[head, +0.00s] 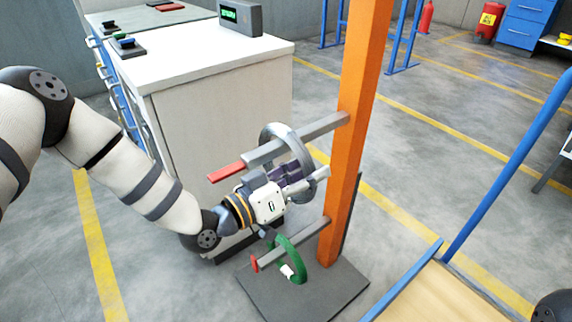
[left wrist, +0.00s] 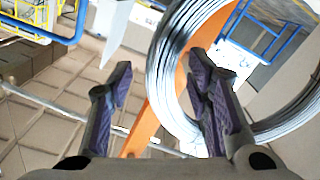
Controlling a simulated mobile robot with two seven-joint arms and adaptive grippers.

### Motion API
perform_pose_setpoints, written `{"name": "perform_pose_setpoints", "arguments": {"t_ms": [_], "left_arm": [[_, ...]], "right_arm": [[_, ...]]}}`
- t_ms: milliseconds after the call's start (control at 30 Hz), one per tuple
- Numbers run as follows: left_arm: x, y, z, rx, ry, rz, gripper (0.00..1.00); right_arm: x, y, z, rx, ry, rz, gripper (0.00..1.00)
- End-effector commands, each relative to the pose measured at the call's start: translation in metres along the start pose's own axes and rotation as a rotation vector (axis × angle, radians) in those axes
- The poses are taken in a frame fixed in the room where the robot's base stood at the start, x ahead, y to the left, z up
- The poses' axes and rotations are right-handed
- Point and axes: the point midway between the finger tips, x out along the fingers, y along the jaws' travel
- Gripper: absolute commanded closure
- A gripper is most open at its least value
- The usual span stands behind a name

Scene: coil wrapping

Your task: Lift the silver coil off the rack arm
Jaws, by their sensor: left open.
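The silver coil (head: 276,129) hangs around the upper rack arm (head: 318,128), which juts out from the orange post (head: 362,100). My left gripper (head: 303,178) is open at the lower part of the coil, hiding some of it. In the left wrist view, the open fingers (left wrist: 160,75) point toward the silver coil (left wrist: 165,85). The coil's left band shows in the gap between the fingers, and its right part passes behind the right finger. I cannot tell whether the fingers touch it. My right gripper is not in view.
A green coil (head: 300,262) hangs on the lower rack arm (head: 300,243), just below my left gripper. The post stands on a dark base plate (head: 330,297). A white cabinet (head: 200,90) stands close behind on the left. A blue-framed wooden surface (head: 440,297) is at the lower right.

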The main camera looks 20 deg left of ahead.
Motion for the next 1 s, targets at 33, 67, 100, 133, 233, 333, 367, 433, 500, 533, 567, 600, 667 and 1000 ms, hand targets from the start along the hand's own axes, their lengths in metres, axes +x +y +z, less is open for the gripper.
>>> {"name": "perform_pose_setpoints", "arguments": {"t_ms": [33,67,100,133,233,333,367,433,500,533,567,600,667,1000], "left_arm": [[0.003,0.0,0.001,0.0,-0.001,-0.001,0.55],[0.003,-0.001,0.001,0.0,-0.001,-0.001,0.55],[0.003,-0.001,0.0,0.0,-0.001,-0.001,0.55],[0.003,-0.001,0.0,0.0,-0.001,-0.001,0.55],[0.003,0.0,0.0,0.0,-0.001,-0.001,0.57],[0.003,0.0,0.0,0.0,-0.001,-0.001,0.8],[0.003,0.0,0.0,0.0,-0.001,-0.001,0.86],[0.003,0.0,0.0,0.0,-0.001,-0.001,1.0],[0.003,0.0,0.0,0.0,-0.001,-0.001,1.0],[0.003,0.0,0.0,0.0,-0.001,-0.001,1.0],[0.003,0.0,0.0,0.0,-0.001,-0.001,1.0],[0.003,0.0,0.0,0.0,-0.001,-0.001,1.0],[0.004,0.001,-0.002,0.003,0.005,0.002,1.0],[0.004,0.006,-0.013,0.004,0.007,0.004,1.0]], "right_arm": [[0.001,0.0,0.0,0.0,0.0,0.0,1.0],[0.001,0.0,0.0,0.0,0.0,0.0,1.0],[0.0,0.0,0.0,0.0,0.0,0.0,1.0],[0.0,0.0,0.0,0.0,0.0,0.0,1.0],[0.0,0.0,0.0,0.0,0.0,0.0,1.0],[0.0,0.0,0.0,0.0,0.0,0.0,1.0],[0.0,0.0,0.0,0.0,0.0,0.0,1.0],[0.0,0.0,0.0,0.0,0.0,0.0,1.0],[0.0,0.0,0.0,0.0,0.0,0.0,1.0],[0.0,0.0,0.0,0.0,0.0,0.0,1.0],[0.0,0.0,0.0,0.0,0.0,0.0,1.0],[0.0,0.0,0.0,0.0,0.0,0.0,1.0],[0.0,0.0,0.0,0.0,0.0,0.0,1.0],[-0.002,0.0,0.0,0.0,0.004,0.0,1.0]]}}
